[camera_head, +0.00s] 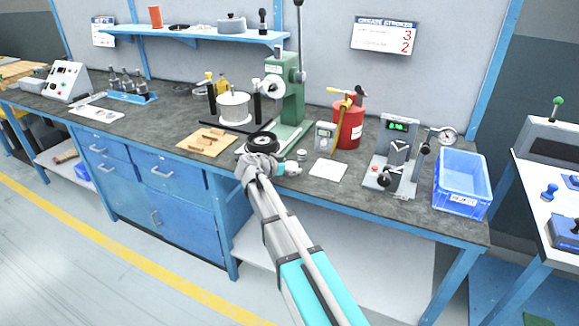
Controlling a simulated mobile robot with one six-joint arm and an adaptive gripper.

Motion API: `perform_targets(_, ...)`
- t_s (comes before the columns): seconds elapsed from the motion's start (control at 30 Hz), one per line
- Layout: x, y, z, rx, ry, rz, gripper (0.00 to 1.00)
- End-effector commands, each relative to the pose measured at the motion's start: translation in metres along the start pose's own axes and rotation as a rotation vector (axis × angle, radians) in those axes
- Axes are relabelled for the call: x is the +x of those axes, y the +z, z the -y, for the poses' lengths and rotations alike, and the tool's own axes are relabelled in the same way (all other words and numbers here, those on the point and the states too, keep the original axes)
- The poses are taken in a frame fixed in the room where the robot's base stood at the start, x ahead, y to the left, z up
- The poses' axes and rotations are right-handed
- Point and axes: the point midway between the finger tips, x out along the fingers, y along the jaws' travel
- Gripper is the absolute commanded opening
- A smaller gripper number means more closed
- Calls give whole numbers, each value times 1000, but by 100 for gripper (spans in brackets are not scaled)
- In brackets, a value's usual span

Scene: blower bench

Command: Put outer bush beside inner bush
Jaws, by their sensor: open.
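My arm reaches up from the bottom of the view to the front middle of the bench. My gripper (262,146) is at its end, low near the bench top and in front of the green press. Its fingers are small and mostly hidden by my own wrist; no held object shows. A small pale metal ring-like piece (301,154) stands on the bench just right of my gripper; it may be one of the bushes, but I cannot tell inner from outer. No second bush can be made out.
A green arbor press (290,92) stands behind my gripper. A wooden board (207,141) with small pieces lies left, below a white cylinder on a black stand (235,108). Right are a handheld meter (325,138), white card (328,169), red can (349,122), gauge fixture (397,155) and blue crate (462,207).

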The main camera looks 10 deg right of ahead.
Motion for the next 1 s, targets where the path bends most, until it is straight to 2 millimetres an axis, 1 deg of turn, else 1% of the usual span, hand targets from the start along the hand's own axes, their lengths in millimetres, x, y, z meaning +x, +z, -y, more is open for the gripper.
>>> perform_targets(0.3,-1,-3,0,0,0,0,100)
perform_targets(0.43,-11,-4,0,0,-1,0,100)
perform_targets(0.67,-44,-5,-1,0,-2,0,100)
perform_targets(0.9,-84,-5,0,-1,-2,0,100)
perform_targets(1.0,-98,-5,0,0,-2,0,100)
